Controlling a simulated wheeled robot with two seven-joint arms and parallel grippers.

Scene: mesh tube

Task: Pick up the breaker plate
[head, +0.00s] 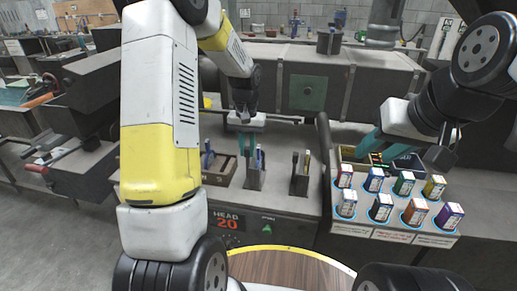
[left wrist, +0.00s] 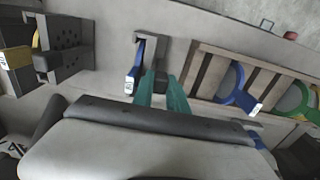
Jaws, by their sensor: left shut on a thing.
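The breaker plate, which I take to be the blue plate with a white label (left wrist: 134,78), stands edge-on in a grey slotted stand (left wrist: 152,48). In the head view the stand (head: 254,181) is on the grey bench below my left gripper (head: 249,160). The teal fingertips of that gripper also show in the left wrist view (left wrist: 161,84), right at the plate and pointing down into the stand. They are shut on it, and the grip itself is mostly hidden.
A wooden rack (left wrist: 203,75) holds blue (left wrist: 235,90) and green (left wrist: 300,98) ringed parts. Another stand (head: 299,184) is to the right in the head view. A sloped rack (head: 372,230) holds several coloured boxes. A round wooden table (head: 285,267) is in front.

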